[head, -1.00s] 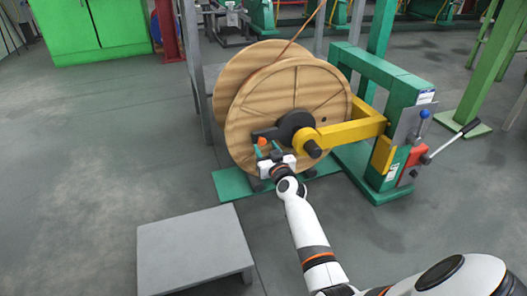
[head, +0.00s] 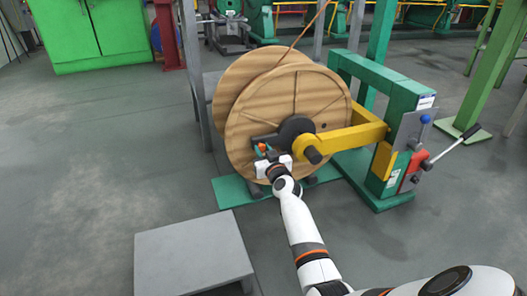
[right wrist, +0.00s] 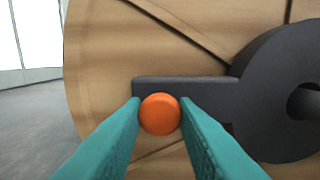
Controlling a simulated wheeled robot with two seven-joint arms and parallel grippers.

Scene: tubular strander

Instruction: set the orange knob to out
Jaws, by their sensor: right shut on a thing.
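The orange knob (right wrist: 160,114) sits at the end of a dark arm (right wrist: 185,91) on the face of the wooden reel (head: 295,95). In the right wrist view it lies between the two teal fingers of my right gripper (right wrist: 160,120). In the head view my right gripper (head: 265,152) is at the reel's lower front, shut on the knob, which shows only as a small orange spot (head: 263,147). The dark arm joins a round black hub (head: 293,130). My left gripper is not in view.
A yellow arm (head: 350,138) runs from the hub to a green stand (head: 395,130) with a blue-knobbed plate and a lever (head: 455,145). A grey low platform (head: 190,255) stands in front on the left. Open floor lies at the left.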

